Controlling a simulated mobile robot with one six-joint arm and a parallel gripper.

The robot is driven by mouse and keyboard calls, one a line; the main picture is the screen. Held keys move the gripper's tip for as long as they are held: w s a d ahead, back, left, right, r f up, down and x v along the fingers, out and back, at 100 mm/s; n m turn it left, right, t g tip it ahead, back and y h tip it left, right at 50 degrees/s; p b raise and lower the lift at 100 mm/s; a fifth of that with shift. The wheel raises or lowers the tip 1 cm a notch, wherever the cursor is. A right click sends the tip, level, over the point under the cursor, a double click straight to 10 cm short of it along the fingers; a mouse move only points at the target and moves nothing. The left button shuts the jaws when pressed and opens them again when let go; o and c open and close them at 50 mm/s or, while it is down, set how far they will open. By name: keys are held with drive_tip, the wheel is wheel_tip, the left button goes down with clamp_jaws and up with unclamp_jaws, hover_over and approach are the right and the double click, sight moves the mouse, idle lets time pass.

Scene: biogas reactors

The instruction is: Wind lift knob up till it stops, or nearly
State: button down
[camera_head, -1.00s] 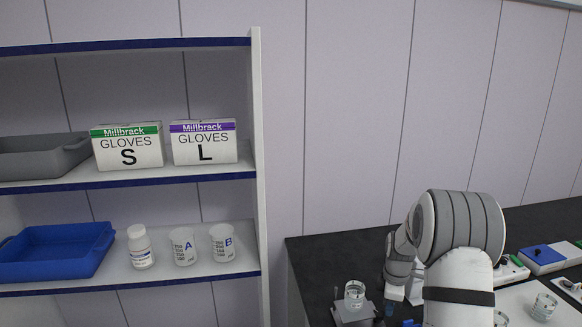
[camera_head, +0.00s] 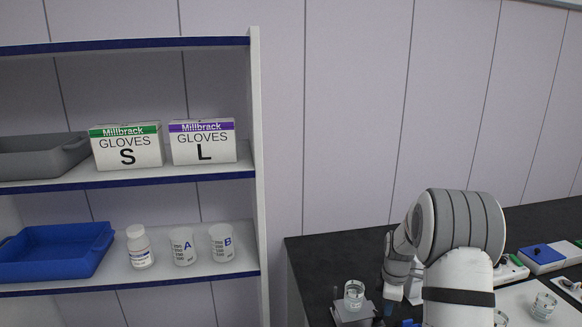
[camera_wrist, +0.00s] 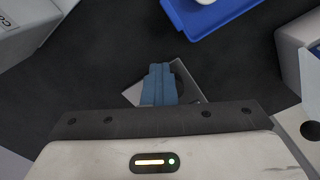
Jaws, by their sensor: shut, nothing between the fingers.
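My gripper (camera_wrist: 158,85) shows in the wrist view as blue fingers pressed together, with nothing between them. Behind the fingers is a small pale grey plate (camera_wrist: 132,95) with a dark rounded part (camera_wrist: 184,78) at its right side. I cannot tell whether this dark part is the lift knob, or whether the fingers touch it. In the head view a small grey stand (camera_head: 350,316) carries a clear glass vessel (camera_head: 354,294) at the bench's left end. My fingers are close to the stand's right side there, mostly hidden by my wrist. No knob shows clearly in the head view.
A blue tray (camera_wrist: 205,18) lies beyond the fingers in the wrist view, with pale boxy units at both sides. On the bench's right are a blue-topped device (camera_head: 542,256) and another glass vessel (camera_head: 544,306). A shelf unit (camera_head: 258,160) stands left of the bench.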

drive_tip(key=shift+s+a, duration=0.1)
drive_tip(key=shift+s, duration=0.15)
drive_tip(key=shift+s+a+b, duration=0.15)
drive_tip(key=shift+s+b, duration=0.35)
drive_tip(key=shift+s+a, duration=0.1)
drive_tip(key=shift+s, duration=0.05)
drive_tip(key=shift+a, duration=0.1)
drive_tip(key=shift+s, duration=0.2)
drive_tip(key=shift+s+d, duration=0.15)
drive_tip(key=shift+d, duration=0.15)
wheel_tip(320, 180, up, 6)
drive_tip(key=p, duration=0.3)
idle(0.3)
